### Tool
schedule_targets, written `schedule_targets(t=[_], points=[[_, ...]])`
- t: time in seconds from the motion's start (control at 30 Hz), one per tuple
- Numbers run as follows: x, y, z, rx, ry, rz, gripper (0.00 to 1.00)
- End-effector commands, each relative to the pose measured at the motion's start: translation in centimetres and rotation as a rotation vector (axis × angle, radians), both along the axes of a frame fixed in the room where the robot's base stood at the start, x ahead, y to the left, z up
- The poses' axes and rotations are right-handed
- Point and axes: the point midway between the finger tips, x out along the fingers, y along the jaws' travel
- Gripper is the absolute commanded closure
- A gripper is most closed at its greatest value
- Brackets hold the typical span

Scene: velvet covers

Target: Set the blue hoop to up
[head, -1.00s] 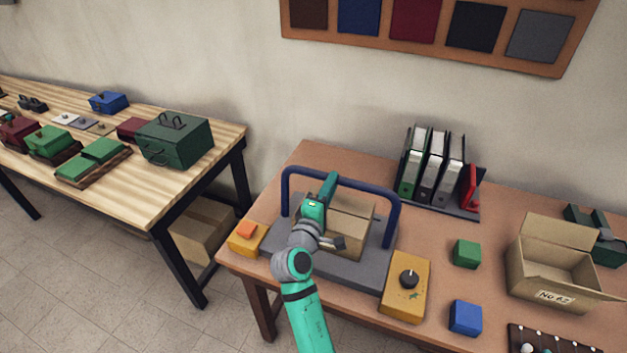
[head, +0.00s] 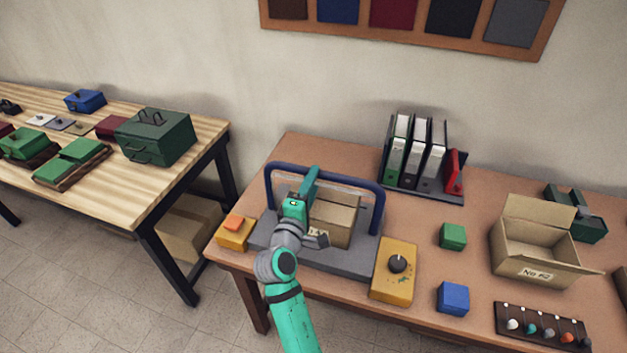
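The blue hoop (head: 348,180) is a dark blue bar bent into an arch. It stands raised over a grey base plate (head: 345,256), with one leg at the left and one at the right. An open cardboard box (head: 336,222) sits on the plate under the arch. My teal and grey arm reaches up over the front of the plate. My gripper (head: 313,178) is at the arm's far end, at the hoop's top bar left of its middle. Its fingers cannot be made out, and whether it touches the bar cannot be told.
A yellow block with an orange button (head: 234,228) is left of the plate. A yellow box with a black knob (head: 397,265) is at its right. Green (head: 453,236) and blue cubes (head: 453,298), binders (head: 417,155) and a carton (head: 535,255) stand farther right.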

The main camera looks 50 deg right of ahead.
Motion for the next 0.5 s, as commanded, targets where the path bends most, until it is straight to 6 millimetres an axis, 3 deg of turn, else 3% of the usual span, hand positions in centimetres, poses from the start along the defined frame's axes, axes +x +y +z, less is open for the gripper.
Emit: schedule_targets(t=[0.3,0.5], points=[[-0.2,0.1,0.4,-0.006,-0.004,-0.001,0.62],[-1.0,2.0,0.2,-0.005,-0.005,0.000,0.62]])
